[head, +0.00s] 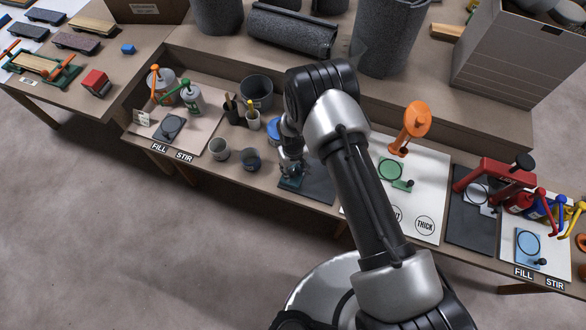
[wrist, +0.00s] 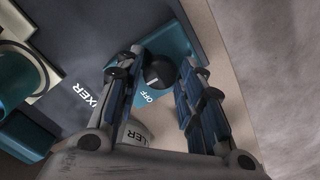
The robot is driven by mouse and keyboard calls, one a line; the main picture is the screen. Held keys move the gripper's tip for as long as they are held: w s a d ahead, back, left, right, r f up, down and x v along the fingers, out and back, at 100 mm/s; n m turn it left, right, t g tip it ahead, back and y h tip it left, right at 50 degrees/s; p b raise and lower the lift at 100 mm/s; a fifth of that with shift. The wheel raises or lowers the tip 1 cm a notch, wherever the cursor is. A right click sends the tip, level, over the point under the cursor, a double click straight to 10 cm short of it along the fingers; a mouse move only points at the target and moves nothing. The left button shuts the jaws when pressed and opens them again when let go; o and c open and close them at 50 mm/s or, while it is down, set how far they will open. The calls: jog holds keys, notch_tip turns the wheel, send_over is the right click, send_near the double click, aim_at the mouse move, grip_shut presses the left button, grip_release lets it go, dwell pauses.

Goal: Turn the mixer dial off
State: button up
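The mixer has a teal base (head: 291,183) on a dark mat at the table's front edge in the head view, partly hidden by my gripper (head: 291,165). In the wrist view, the round black dial knob (wrist: 160,70) stands on the teal base near a white OFF label (wrist: 148,97). My gripper (wrist: 161,68) is open, with one finger on each side of the knob. Gaps seem to show beside it; I cannot tell whether either finger touches it. The dial's setting cannot be read.
A teal cylinder (wrist: 18,75) lies at the wrist view's left. Grey cups (head: 250,158) stand left of the mixer in the head view. A white board (head: 428,215) with an orange-handled tool (head: 410,128) lies right of my arm. Bare floor (head: 150,250) is in front.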

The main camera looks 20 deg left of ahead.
jog(key=c, duration=0.6)
jog(key=shift+c, duration=0.2)
jog(key=shift+n, duration=0.4)
jog(key=n+b, duration=0.2)
jog(key=n, duration=0.2)
jog(key=shift+f+b, duration=0.1)
jog(key=shift+b, duration=0.25)
jog(key=n+b, duration=0.1)
jog(key=n, duration=0.4)
jog(key=shift+b, duration=0.3)
jog(key=shift+n, duration=0.3)
jog(key=o, duration=1.1)
